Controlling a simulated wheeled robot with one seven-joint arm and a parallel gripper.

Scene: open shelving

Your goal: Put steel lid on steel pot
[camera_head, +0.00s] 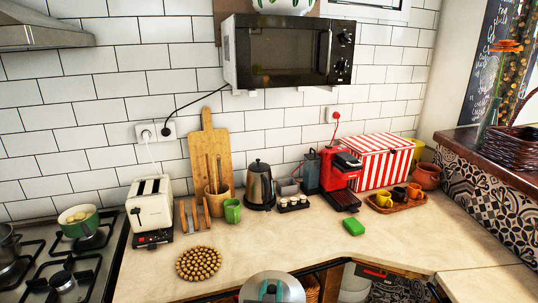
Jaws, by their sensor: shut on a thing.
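A round silvery thing, which looks like the steel lid (250,286), is at the bottom edge in the head view, cut off by the frame. Teal and dark parts, which look like my gripper (271,290), lie over its middle and appear shut on it. The fingertips cannot be made out clearly. The lid appears in front of the counter's front edge, apart from the stove. A dark metallic pot (7,243), likely the steel pot, stands on the stove at the far left, cut off by the left edge. Its inside is hard to make out.
A green pot (78,220) stands on the back burner of the stove (92,268). A toaster (150,205), a round beaded trivet (199,263), a kettle (260,186) and a red coffee machine (340,175) stand on the counter.

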